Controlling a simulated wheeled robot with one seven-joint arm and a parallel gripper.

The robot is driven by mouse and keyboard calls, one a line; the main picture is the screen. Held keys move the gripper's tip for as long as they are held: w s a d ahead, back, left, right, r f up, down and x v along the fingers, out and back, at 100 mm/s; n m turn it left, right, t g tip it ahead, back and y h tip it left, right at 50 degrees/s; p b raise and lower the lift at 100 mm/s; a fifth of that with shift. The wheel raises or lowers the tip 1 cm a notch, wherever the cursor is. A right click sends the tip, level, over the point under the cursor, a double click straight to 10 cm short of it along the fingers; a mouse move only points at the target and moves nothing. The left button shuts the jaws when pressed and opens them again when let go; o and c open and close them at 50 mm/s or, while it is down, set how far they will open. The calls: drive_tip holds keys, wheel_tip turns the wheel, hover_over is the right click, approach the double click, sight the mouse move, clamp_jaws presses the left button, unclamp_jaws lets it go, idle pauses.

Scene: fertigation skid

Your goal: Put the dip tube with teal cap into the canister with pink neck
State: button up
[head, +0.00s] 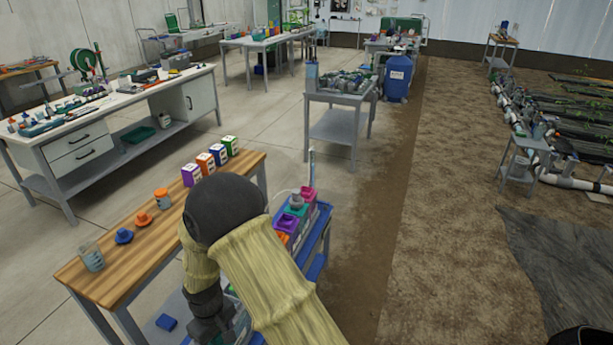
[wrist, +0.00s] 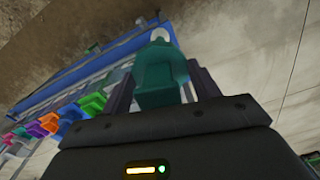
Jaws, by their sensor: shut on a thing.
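My gripper (wrist: 160,82) is shut on the teal cap of the dip tube (wrist: 158,68), seen close up in the wrist view. A pale round end shows beyond the cap; the rest of the tube is hidden. In the head view my arm covers most of my gripper, low beside the blue cart, and the held cap cannot be made out. Coloured canister tops stand in a row on the blue cart, right of my arm. A pink one (head: 308,194) is at the far end of the row. The canister bodies are mostly hidden.
The blue cart (head: 322,232) stands beside a wooden bench (head: 110,272) carrying a beaker (head: 92,257), blue and orange pieces and several coloured boxes (head: 206,163). A grey cart (head: 338,98) stands farther back. Open floor lies right of the blue cart.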

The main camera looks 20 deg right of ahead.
drive_tip(key=d+f+m+p, duration=0.1)
drive_tip(key=d+f+m, duration=0.6)
drive_tip(key=d+f, duration=1.4)
drive_tip(key=shift+s+m, duration=0.3)
drive_tip(key=shift+s, duration=0.05)
